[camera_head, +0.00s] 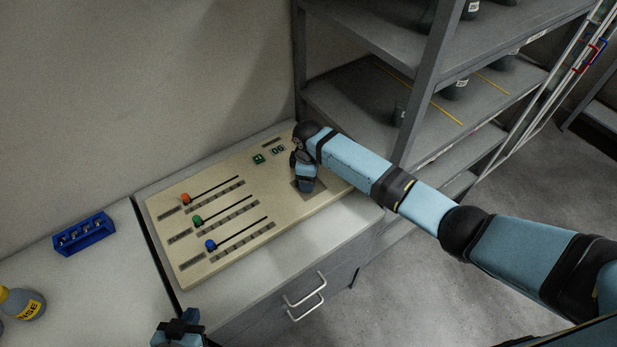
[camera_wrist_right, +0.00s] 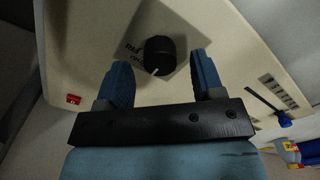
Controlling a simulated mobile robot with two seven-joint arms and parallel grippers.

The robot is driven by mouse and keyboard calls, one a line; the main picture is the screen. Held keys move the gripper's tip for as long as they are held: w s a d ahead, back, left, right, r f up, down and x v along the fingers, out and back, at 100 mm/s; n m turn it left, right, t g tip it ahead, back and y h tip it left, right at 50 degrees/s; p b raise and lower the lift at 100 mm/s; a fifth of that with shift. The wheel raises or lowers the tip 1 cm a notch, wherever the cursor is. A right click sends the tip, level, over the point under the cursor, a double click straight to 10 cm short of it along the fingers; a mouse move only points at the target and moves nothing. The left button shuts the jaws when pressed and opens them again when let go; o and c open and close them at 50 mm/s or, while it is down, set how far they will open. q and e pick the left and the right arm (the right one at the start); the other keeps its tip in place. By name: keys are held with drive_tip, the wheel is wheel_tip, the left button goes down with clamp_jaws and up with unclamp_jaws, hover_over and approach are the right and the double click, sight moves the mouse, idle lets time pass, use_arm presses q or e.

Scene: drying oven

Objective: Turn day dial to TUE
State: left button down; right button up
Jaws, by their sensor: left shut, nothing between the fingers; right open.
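A black round dial (camera_wrist_right: 159,56) with a white pointer line sits on the beige control panel (camera_wrist_right: 95,45) in the right wrist view. The pointer is directed toward the lower part of that view. Small lettering beside the dial is too blurred to read fully. My right gripper (camera_wrist_right: 160,68) is open, with one finger on each side of the dial in that view; contact cannot be told. In the head view my right gripper (camera_head: 304,180) is over the panel's right end and hides the dial. My left gripper (camera_head: 178,328) is shut and empty at the bottom edge.
The panel carries orange (camera_head: 185,198), green (camera_head: 197,220) and blue (camera_head: 210,245) slider knobs and a small display (camera_head: 278,149). A blue rack (camera_head: 84,234) and a yellow-labelled bottle (camera_head: 22,303) stand left. A grey shelf (camera_head: 425,80) rises behind my right arm.

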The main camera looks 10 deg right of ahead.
drive_tip(key=shift+f, duration=0.7)
drive_tip(key=c, duration=0.9)
use_arm(q)
drive_tip(key=shift+w+r, duration=0.1)
use_arm(e)
drive_tip(key=shift+c, duration=0.2)
use_arm(q)
drive_tip(key=shift+r, duration=0.1)
use_arm(e)
drive_tip(key=shift+n, duration=0.3)
use_arm(q)
drive_tip(key=shift+r+p, duration=0.3)
drive_tip(key=shift+p, duration=0.1)
use_arm(e)
drive_tip(key=shift+n, duration=1.2)
use_arm(q)
drive_tip(key=shift+s+a, duration=0.1)
drive_tip(key=shift+s, duration=0.15)
use_arm(e)
drive_tip(key=shift+n, duration=1.4)
use_arm(q)
drive_tip(key=shift+w, duration=0.15)
